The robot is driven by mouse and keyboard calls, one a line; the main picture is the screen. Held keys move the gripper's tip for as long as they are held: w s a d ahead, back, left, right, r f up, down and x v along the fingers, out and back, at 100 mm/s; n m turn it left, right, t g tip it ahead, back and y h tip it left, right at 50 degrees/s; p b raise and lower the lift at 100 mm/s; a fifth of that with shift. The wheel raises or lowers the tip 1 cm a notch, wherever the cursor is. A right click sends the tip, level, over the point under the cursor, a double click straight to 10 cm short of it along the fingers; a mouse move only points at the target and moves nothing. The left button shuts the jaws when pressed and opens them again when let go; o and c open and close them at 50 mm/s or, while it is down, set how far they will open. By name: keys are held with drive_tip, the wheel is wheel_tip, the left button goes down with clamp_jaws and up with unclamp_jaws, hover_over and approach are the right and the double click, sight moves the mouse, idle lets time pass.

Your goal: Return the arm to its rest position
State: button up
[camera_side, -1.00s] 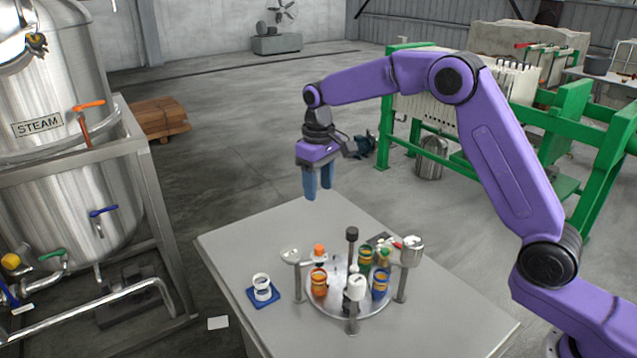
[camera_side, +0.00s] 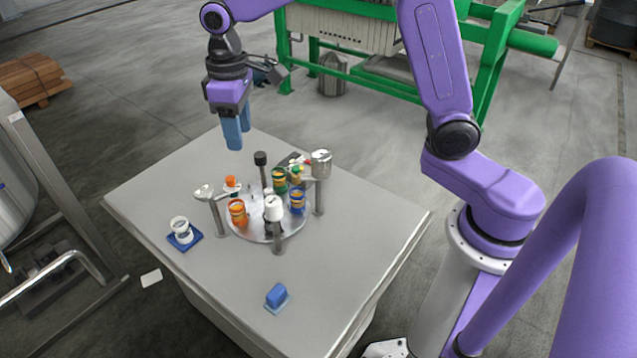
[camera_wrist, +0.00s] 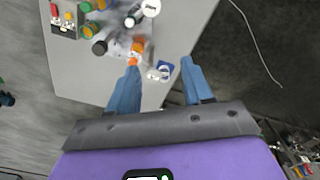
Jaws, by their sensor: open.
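My purple arm holds my gripper (camera_side: 235,140) above the far part of the grey table (camera_side: 350,280), in the side view. Its two blue fingers point down and are empty. In the wrist view the fingers of my gripper (camera_wrist: 158,75) stand wide apart with nothing between them. A round metal carousel (camera_side: 250,232) with several coloured jars stands on the table, below and nearer the camera than my gripper. The fingers look clear of it.
A white cup (camera_side: 181,228) sits on a blue pad at the table's left. A blue block (camera_side: 277,294) lies near the front edge. Posts with a metal cup (camera_side: 321,162) and a shallow dish (camera_side: 203,192) rise around the carousel. A green-framed machine (camera_side: 490,60) stands behind.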

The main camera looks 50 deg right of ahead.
drive_tip(key=s+d+f+n, duration=0.1)
drive_tip(key=s+d+n, duration=0.2)
drive_tip(key=s, duration=1.1)
drive_tip(key=s+d+f+n, duration=0.1)
drive_tip(key=s+d+n, duration=0.2)
drive_tip(key=s, duration=1.2)
drive_tip(key=d, duration=0.3)
drive_tip(key=shift+d, duration=0.4)
